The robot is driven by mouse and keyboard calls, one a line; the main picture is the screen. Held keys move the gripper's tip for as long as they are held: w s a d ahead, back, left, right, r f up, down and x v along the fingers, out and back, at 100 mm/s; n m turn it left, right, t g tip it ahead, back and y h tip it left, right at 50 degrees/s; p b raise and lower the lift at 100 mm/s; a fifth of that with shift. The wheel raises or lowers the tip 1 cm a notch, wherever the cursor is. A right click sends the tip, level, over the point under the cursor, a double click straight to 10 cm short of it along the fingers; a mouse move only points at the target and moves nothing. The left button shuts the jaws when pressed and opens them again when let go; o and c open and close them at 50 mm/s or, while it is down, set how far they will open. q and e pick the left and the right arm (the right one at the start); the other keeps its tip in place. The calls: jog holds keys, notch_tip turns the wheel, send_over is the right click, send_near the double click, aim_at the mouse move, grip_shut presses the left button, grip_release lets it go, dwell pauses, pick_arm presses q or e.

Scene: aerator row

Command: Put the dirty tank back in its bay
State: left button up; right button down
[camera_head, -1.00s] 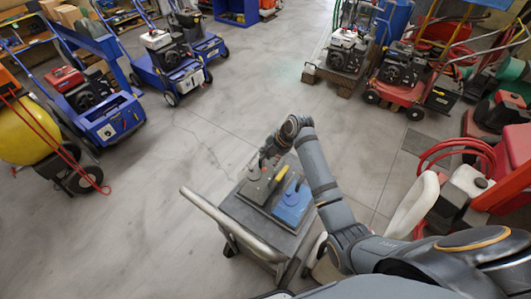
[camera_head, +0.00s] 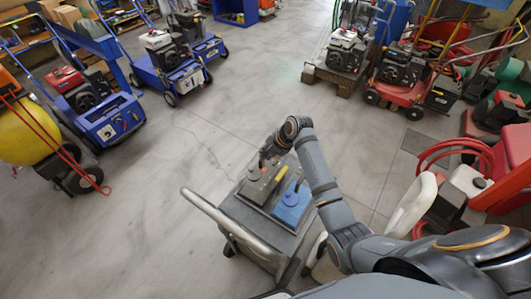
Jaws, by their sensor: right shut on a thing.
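A grey tank (camera_head: 262,188) with a dark reddish cap and a small yellow part sits on the top of a grey cart, and I take it for the dirty tank. A blue tank (camera_head: 293,204) with a dark cap is right beside it. My right gripper (camera_head: 266,160) is shut on the grey tank at its far end; its fingers are small and partly hidden by my wrist. I cannot tell whether the tank is lifted off the cart. My left gripper is not in view. I cannot tell which machine has the tank's bay.
The cart (camera_head: 238,213) has a pale push handle on its left. Blue machines (camera_head: 108,122) line the left, with a yellow drum (camera_head: 28,135) nearest. Red machines (camera_head: 407,92) and red hoses are at the right. The floor between is clear.

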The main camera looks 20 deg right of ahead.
jog(key=shift+f+b, duration=0.6)
jog(key=shift+f, duration=0.35)
dwell(0.4)
jog(key=c, duration=1.3)
grip_release()
jog(key=shift+f, duration=0.1)
jog(key=v, duration=1.2)
